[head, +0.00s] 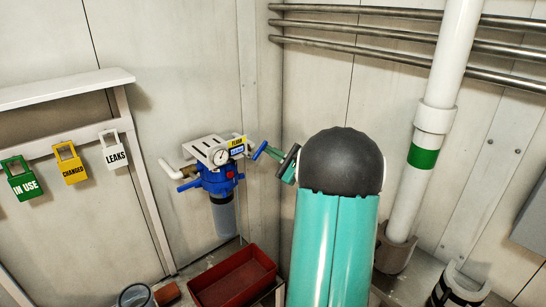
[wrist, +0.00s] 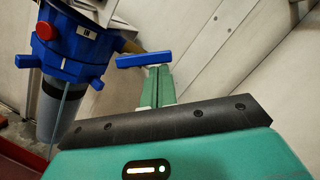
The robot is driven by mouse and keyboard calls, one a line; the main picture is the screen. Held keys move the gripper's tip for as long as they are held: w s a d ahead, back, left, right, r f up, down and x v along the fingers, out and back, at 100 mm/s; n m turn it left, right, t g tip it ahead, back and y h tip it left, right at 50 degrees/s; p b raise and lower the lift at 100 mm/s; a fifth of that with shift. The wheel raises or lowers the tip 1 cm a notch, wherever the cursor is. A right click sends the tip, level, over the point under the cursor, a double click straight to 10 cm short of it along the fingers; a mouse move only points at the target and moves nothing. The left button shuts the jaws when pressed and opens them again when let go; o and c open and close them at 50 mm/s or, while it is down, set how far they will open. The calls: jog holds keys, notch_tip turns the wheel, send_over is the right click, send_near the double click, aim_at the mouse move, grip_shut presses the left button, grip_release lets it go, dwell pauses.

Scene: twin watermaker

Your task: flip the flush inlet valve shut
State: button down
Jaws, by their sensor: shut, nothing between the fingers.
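The flush inlet valve's blue lever (head: 259,150) is to the right of the yellow FLUSH label (head: 237,141) on the blue filter unit (head: 216,180). In the wrist view the lever (wrist: 145,60) is a blue bar lying nearly level, just past my fingertips. My gripper (head: 270,152) has green fingers, shut and empty, pointing at the lever from the right. In the wrist view my fingertips (wrist: 159,70) sit together below the bar's right half. I cannot tell whether they touch it. The valve's stem is not clearly visible.
A red tray (head: 233,278) stands below the filter unit (wrist: 75,42). Tags reading IN USE (head: 22,184), CHANGED (head: 72,170) and LEAKS (head: 115,155) hang on a white rack at left. A white pipe (head: 432,110) rises at right. The wall is close behind the valve.

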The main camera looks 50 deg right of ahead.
jog(key=n, duration=0.2)
jog(key=a+r+n+g, duration=0.1)
jog(key=n, duration=0.1)
jog(key=r+n, duration=0.1)
jog(key=n, duration=0.2)
jog(key=shift+w+a+r+g+y, duration=0.1)
jog(key=shift+a+r+g+y, duration=0.1)
jog(key=shift+g+y, duration=0.15)
